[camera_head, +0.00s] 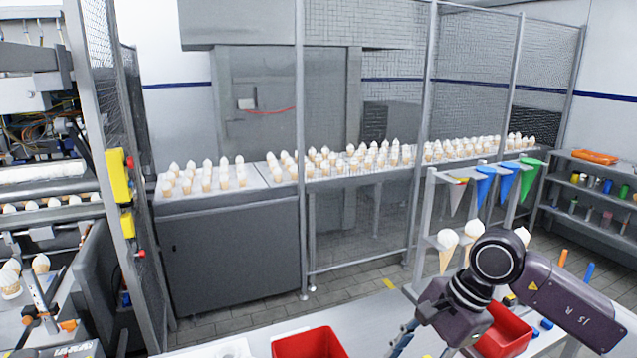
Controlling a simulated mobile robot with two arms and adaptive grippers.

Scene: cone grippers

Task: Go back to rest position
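My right arm comes in from the right, with its dark wrist over the front table (385,318). My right gripper (403,340) points down at the bottom edge, partly cut off and partly behind the wrist; whether it is open or shut does not show. My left gripper is not in view. White-topped cones (447,240) stand in a grey rack (425,215) just behind my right arm. Blue and green cone-shaped holders (506,184) hang along the rack's top.
A red bin (308,343) stands left of my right gripper, and another red bin (508,335) is partly behind my arm. A mesh fence (300,150) encloses a conveyor (250,190) with many cones. Shelves (590,200) stand at the right.

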